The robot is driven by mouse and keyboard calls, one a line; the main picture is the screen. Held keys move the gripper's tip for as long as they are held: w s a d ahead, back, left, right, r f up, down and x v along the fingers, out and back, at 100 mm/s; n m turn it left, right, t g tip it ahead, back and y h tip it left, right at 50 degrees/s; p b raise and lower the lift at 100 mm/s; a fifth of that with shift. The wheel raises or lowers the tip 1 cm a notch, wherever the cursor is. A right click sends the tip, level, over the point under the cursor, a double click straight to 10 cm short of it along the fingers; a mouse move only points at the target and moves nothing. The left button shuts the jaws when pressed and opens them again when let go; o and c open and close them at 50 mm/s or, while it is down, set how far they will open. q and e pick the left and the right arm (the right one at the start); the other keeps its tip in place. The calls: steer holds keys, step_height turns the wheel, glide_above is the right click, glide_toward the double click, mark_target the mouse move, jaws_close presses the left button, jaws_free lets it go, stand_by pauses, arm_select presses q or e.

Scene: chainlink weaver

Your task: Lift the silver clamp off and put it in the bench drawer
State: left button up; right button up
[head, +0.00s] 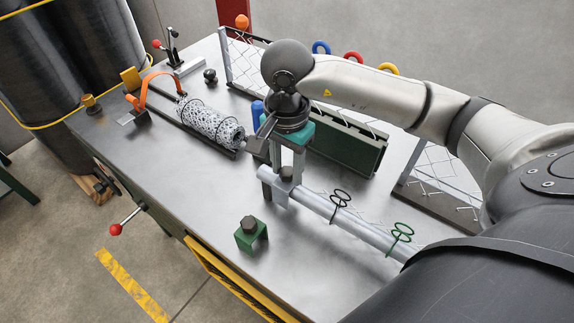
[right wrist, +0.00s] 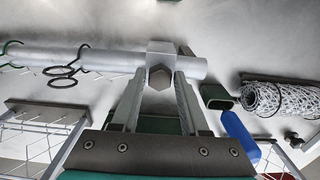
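The silver clamp (head: 281,190) sits around the silver pipe near its left end, with a dark hexagonal nut on top. It also shows in the right wrist view (right wrist: 158,48), with the nut (right wrist: 160,78) facing the camera. My right gripper (head: 287,160) points down over the clamp. In the wrist view its two fingers (right wrist: 160,76) stand apart on either side of the nut, with what look like narrow gaps. A yellow-edged part (head: 225,277) along the bench's front side may be the drawer; its inside is hidden. My left gripper is out of view.
The pipe (head: 320,205) carries dark and green looped clips. A green block with a dark nut (head: 251,238) stands in front. A speckled mesh roll (head: 210,122) lies on a rail at left. A green box (head: 345,148) and wire mesh stand behind. The front-left bench top is clear.

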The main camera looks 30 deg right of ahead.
jaws_close()
steer(key=shift+r, duration=0.1)
step_height(320, 180, up, 9)
steer(key=p, duration=0.5)
steer(key=shift+p, duration=0.4)
